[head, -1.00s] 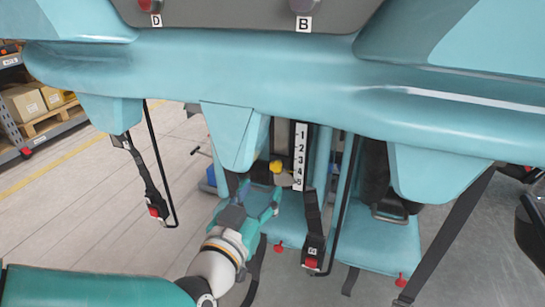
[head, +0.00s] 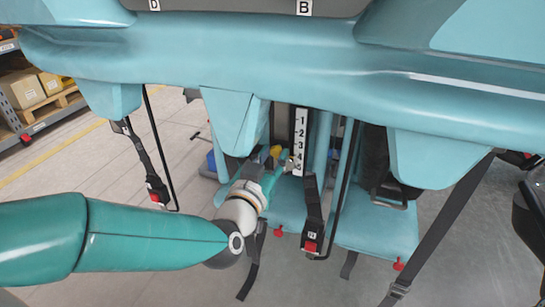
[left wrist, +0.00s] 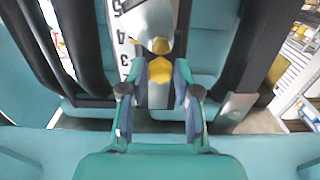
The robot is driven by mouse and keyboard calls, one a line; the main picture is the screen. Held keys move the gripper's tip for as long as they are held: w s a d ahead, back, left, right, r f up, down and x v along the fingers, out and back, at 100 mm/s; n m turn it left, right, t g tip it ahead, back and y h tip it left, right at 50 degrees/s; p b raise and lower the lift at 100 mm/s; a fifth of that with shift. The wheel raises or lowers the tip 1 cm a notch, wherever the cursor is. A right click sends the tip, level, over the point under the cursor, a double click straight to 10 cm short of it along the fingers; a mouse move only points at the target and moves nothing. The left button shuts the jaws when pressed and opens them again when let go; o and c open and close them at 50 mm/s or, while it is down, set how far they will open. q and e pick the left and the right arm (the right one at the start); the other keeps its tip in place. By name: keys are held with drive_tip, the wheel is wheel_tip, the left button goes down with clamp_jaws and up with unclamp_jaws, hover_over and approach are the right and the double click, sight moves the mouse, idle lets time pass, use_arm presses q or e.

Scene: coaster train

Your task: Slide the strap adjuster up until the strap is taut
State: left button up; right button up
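A white scale (head: 300,140) with black numbers hangs on the seat's dark strap line in the head view. Beside its lower part is a small strap adjuster, a pale grey body with a yellow part (head: 275,151). In the left wrist view the adjuster's pale body (left wrist: 153,22) and yellow tab (left wrist: 160,71) are in the centre, beside the scale (left wrist: 122,45). My left gripper (head: 277,169) is at the adjuster. In the left wrist view its fingers (left wrist: 160,85) stand apart on either side of the yellow tab; contact is unclear. My right gripper is not in view.
A buckle with a red button (head: 311,246) hangs below the scale, and another buckle (head: 157,192) hangs at left. The teal overhead beam (head: 250,65) and pad (head: 232,120) are close around my arm. Open floor shows at left.

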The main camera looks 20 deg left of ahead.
use_arm(q)
clamp_jaws()
wheel_tip(320, 180, up, 3)
drive_tip(key=shift+r+p, duration=0.1)
drive_tip(key=shift+p, duration=0.7)
drive_tip(key=o, duration=0.6)
unclamp_jaws()
drive_tip(key=s, duration=0.7)
drive_tip(key=shift+s+a+f, duration=0.1)
drive_tip(key=shift+s+f, duration=0.1)
drive_tip(key=shift+s, duration=0.05)
